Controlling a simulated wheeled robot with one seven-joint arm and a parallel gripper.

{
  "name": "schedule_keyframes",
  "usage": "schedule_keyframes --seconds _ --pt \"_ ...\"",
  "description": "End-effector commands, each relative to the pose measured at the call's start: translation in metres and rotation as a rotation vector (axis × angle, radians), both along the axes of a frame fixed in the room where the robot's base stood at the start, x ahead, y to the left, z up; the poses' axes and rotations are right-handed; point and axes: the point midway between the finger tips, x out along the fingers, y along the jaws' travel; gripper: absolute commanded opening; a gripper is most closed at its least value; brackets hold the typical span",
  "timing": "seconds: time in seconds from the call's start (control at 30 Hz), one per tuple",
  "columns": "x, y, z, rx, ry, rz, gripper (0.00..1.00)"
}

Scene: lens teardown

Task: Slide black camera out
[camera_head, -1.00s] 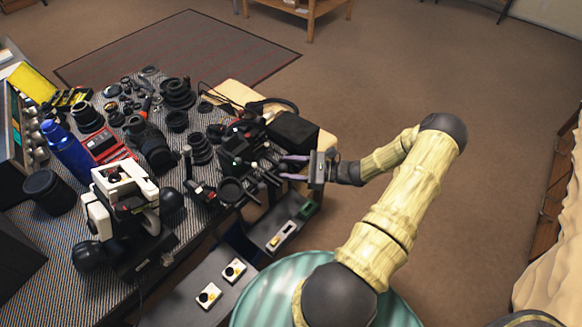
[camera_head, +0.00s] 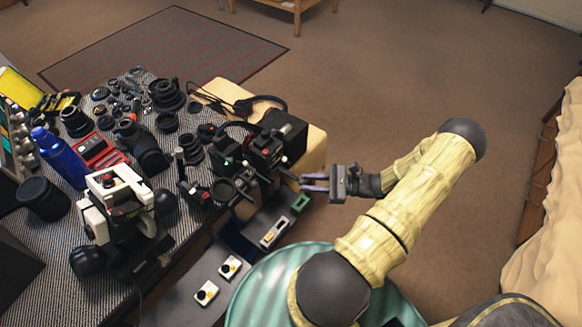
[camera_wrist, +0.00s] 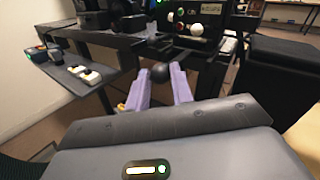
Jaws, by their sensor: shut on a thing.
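My gripper (camera_head: 304,184) reaches in from the right at the right edge of the black bench apparatus. In the wrist view its two purple fingers (camera_wrist: 160,88) are shut on a round black knob (camera_wrist: 159,72). A black camera-like block (camera_head: 264,151) with small lights and pale knobs stands just left of my fingertips. In the wrist view, a black panel with red, green and white knobs (camera_wrist: 190,28) lies beyond the black knob. How the knob joins the block is too small to tell. A black part with a green light (camera_head: 227,163) stands left of the block.
A black box (camera_head: 286,132) stands close behind the block. A low grey shelf (camera_head: 248,252) with small yellow-and-white units lies in front. Lenses, a blue bottle (camera_head: 62,158) and a white device (camera_head: 117,200) crowd the table. Open floor (camera_head: 400,90) lies to the right.

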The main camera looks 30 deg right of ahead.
Motion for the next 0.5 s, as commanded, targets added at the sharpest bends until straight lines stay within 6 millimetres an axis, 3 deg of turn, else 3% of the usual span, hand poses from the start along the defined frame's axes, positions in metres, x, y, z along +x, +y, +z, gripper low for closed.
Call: schedule_keyframes --seconds 0.1,0.2,0.5 --pt "-0.025 -0.01 0.0 -0.004 0.003 -0.006 0.0" --pt "-0.033 -0.013 -0.001 -0.004 0.002 -0.003 0.0" --pt "-0.036 -0.013 -0.002 -0.004 0.004 -0.001 0.0"
